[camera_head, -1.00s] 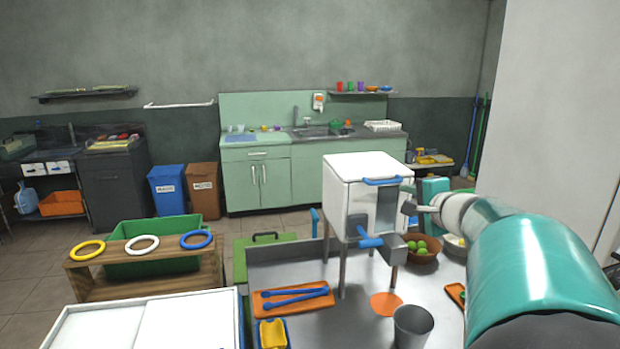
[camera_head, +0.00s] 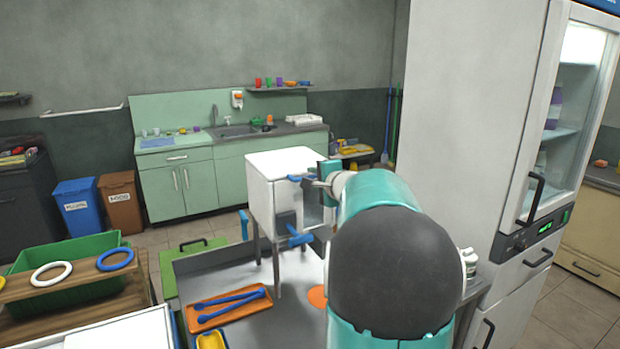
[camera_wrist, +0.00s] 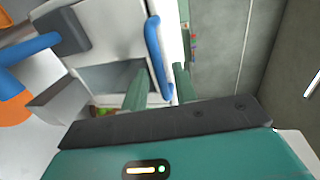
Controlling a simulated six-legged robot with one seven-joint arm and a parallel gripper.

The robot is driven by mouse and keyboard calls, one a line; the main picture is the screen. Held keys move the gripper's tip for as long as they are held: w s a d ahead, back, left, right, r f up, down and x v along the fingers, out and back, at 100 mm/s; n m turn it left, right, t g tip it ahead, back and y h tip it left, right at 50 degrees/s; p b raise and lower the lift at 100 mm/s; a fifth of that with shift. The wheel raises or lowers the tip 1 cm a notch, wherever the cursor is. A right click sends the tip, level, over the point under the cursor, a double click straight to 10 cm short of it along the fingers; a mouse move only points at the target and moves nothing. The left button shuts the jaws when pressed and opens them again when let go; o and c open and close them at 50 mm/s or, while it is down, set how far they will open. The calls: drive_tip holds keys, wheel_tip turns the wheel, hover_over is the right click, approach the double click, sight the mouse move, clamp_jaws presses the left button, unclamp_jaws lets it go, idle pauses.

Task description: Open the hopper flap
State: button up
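The sugarcane press (camera_head: 268,185) is a white box on legs on the metal table. Its pale top flap (camera_head: 285,162) looks shut, with a blue bar handle (camera_head: 294,178) at the front edge. In the wrist view the handle (camera_wrist: 158,58) runs between the two green fingers of my gripper (camera_wrist: 160,88). The fingers stand apart, one on each side of the bar, and I see no clear grip on it. In the head view my gripper (camera_head: 318,182) is at the handle's right end, partly hidden by my arm.
A blue crank handle (camera_head: 300,240) sticks out of the press front below. An orange tray (camera_head: 228,308) with blue tongs lies left of the press. A tall white fridge (camera_head: 465,120) stands close on the right. An orange disc (camera_head: 317,296) lies on the table.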

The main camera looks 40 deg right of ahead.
drive_tip(key=shift+x, duration=1.2)
drive_tip(key=shift+a, duration=0.15)
clamp_jaws()
drive_tip(key=shift+r, duration=0.1)
